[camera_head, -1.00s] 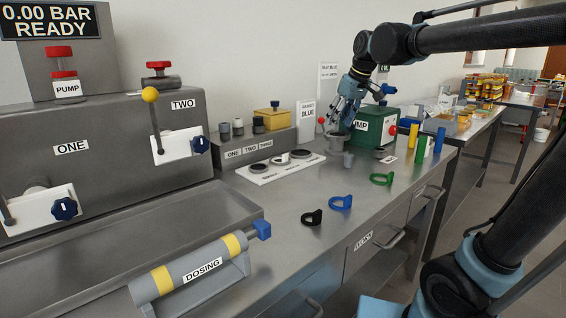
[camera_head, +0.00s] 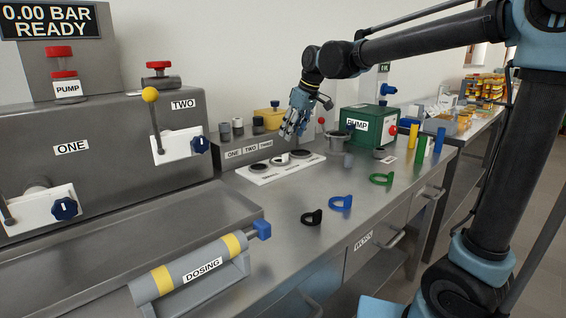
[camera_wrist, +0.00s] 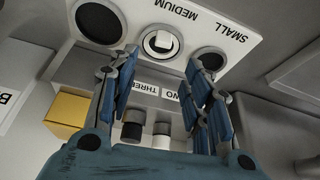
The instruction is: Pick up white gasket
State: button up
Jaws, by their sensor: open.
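A small white piece with a raised square top, which looks like the white gasket (camera_head: 282,157), sits in the middle recess of a white plate (camera_head: 303,168). In the wrist view the white gasket (camera_wrist: 162,41) lies within the round recess by the label MEDIUM. My gripper (camera_head: 291,132) is open and empty above the plate. In the wrist view my gripper (camera_wrist: 162,60) has its fingers spread on either side of the line to the gasket. The gasket appears beyond the fingertips, apart from them.
Dark round recesses flank the gasket on the plate. Behind it stands a grey stand (camera_head: 250,148) marked ONE, TWO, THREE, with dark cups and a yellow box (camera_head: 271,119). A green PUMP box (camera_head: 370,126) is to the right. Black, blue and green rings lie on the bench front.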

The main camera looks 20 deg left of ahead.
aim_at(286, 154)
jog(key=shift+s+d+x, duration=0.15)
jog(key=shift+x, duration=2.1)
jog(key=shift+s+d+x, duration=0.1)
jog(key=shift+x, duration=2.15)
jog(key=shift+f, duration=0.15)
jog(key=c, duration=1)
